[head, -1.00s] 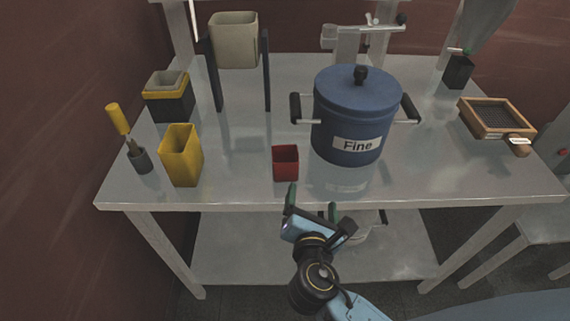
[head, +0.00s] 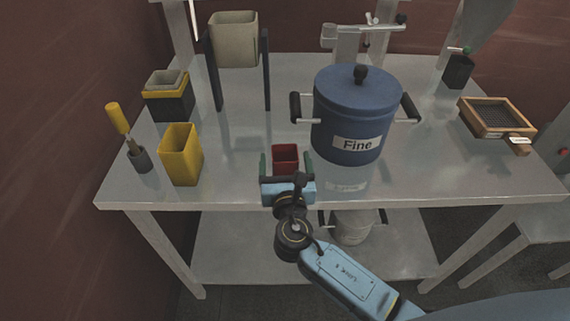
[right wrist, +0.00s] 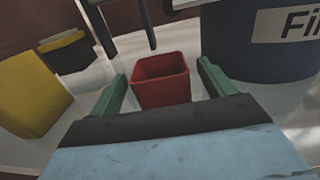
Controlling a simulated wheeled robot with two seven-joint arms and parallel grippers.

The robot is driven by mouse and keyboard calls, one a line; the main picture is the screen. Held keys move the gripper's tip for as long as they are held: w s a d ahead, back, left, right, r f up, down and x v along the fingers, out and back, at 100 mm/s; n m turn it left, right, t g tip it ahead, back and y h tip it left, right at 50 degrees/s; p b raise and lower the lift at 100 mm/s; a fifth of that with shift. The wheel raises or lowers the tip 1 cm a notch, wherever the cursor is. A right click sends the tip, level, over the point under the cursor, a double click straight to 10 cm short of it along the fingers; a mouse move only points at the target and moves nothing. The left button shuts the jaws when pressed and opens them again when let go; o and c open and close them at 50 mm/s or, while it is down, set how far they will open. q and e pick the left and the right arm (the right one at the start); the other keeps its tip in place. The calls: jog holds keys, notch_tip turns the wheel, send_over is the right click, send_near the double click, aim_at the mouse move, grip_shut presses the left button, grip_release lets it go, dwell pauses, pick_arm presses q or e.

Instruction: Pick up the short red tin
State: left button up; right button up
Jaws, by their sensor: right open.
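The short red tin (head: 285,156) is a small open-topped square tin standing upright on the metal table, left of the blue pot. It also shows in the right wrist view (right wrist: 162,82), between and just beyond my fingertips. My right gripper (head: 284,164) is open at the table's front, with one green finger on each side of the tin. In the right wrist view my right gripper (right wrist: 160,78) has a gap on both sides of the tin. The gripper's body hides the tin's lower front in the head view. My left gripper is not in view.
A blue lidded pot (head: 352,120) labelled "Fine" stands close on the right. A taller yellow tin (head: 181,155) stands to the left. A grey hopper on dark legs (head: 234,42) is behind. A wooden sieve (head: 494,118) lies far right.

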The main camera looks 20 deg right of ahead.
aim_at(284, 150)
jog(key=x, duration=0.4)
jog(key=shift+f, duration=0.25)
jog(key=c, duration=1.1)
